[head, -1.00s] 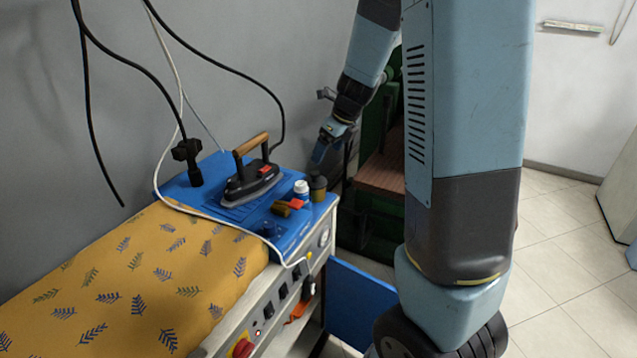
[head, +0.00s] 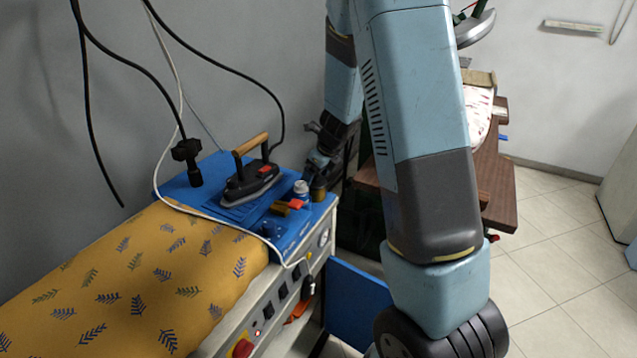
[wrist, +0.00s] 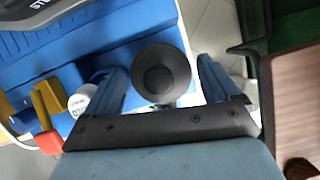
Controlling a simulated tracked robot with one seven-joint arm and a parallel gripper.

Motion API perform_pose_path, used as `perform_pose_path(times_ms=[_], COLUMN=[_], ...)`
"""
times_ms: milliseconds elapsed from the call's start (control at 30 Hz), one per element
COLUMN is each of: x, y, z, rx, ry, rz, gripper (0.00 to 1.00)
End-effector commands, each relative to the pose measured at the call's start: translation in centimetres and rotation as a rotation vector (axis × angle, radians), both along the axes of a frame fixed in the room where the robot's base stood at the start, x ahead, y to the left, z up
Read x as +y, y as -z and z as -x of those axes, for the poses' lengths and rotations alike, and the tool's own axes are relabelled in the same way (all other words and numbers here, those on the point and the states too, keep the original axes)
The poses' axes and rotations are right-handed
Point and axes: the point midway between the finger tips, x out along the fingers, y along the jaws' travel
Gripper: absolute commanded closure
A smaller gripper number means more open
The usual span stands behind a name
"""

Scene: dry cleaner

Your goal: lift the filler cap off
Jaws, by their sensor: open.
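The filler cap (head: 319,193) is a dark, round piece at the right back corner of the blue top, beside a white bottle (head: 301,187). In the wrist view the cap (wrist: 160,76) shows from above as a black disc with a smaller raised round centre. My gripper (wrist: 163,85) is open, with one blue finger on each side of the cap. The cap looks apart from both fingers. In the head view my gripper (head: 318,168) is at the cap and hides part of it. How deep the fingers reach around it I cannot tell.
An iron (head: 252,180) with a wooden handle stands on the blue top (head: 212,172). A brown block (head: 280,208) and a red-orange piece (head: 296,203) lie near the bottle. A brown-topped table (wrist: 295,100) is to the right.

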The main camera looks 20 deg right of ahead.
Motion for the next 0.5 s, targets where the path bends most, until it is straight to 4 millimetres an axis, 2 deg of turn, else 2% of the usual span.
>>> perform_pose_path(times_ms=[300, 500], x=[0.13, 0.15], y=[0.29, 0.29], z=[-0.12, -0.12], rx=[-0.001, -0.001], ry=[-0.002, -0.002], rz=[0.0, 0.0], gripper=[0.12, 0.31])
